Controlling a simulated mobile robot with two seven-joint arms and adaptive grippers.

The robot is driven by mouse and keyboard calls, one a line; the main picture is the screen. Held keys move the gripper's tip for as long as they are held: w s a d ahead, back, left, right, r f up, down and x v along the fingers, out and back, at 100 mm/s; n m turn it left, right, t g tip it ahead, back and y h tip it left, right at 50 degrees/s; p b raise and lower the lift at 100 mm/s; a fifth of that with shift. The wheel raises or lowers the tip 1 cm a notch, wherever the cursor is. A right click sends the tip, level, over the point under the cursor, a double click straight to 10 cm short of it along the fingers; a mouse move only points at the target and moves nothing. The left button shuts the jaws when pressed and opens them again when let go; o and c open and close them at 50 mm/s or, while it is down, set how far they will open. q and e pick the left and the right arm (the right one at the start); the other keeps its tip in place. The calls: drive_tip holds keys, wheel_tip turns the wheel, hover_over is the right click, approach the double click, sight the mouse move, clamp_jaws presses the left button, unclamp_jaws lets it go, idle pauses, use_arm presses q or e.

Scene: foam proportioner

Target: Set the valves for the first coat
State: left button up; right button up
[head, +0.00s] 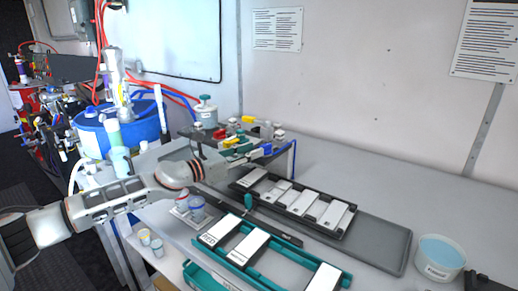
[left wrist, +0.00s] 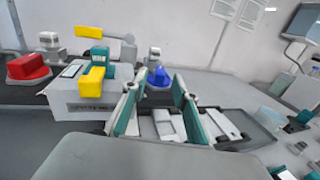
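My left gripper (head: 240,151) reaches to the valve block at the back of the bench. In the left wrist view its teal-padded fingers (left wrist: 158,108) are open, with a gap and nothing held between them. A blue valve handle (left wrist: 158,77) lies just beyond the gap, apparently untouched; it also shows in the head view (head: 260,152). Left of it are a yellow handle on a teal fitting (left wrist: 95,72), a higher yellow lever (left wrist: 92,32) and a red handle (left wrist: 28,67). The gripper partly hides the block in the head view. My right gripper does not show.
A black tray of pale panels (head: 312,208) lies right of the valves, beside an empty grey tray (head: 375,242). A teal rack (head: 262,278) with labelled panels stands in front. A white tub (head: 440,257) is at right. A blue drum (head: 118,130) and hoses crowd the left.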

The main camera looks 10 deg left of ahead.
use_arm(q)
drive_tip(key=v, duration=0.7)
drive_tip(key=shift+s+a, duration=0.25)
drive_tip(key=shift+s, duration=0.05)
